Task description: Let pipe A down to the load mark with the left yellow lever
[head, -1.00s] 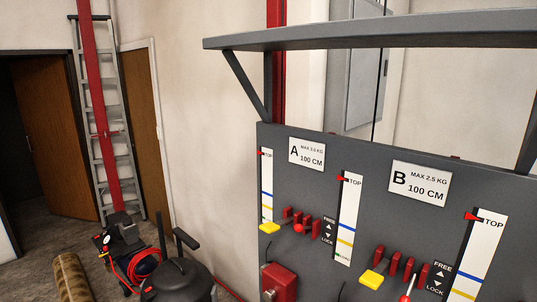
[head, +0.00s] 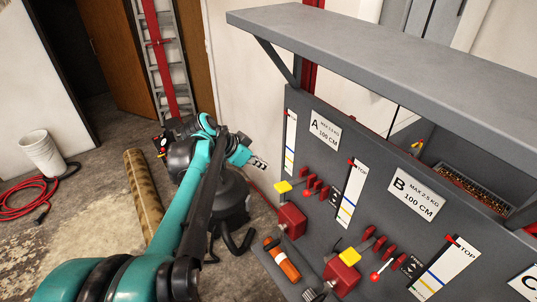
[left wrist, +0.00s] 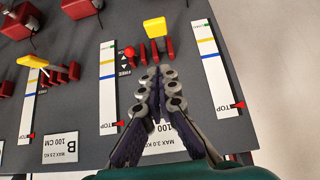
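The left yellow lever (head: 283,188) sticks out below the white A sign (head: 324,130), beside several red levers (head: 314,187). It also shows in the left wrist view (left wrist: 155,27), which sees the panel upside down. My left gripper (head: 258,162) is in front of the panel, left of that lever in the head view. In the left wrist view its fingers (left wrist: 159,70) are together, empty, short of the yellow lever. The scale right of the A sign (head: 350,195) has its red pointer (head: 351,161) at TOP. I cannot make out pipe A. My right gripper is out of view.
The B sign (head: 414,194) and second yellow lever (head: 349,256) are to the right. A grey shelf (head: 400,45) overhangs the panel. A black vessel (head: 232,195) and rolled rug (head: 143,190) are left.

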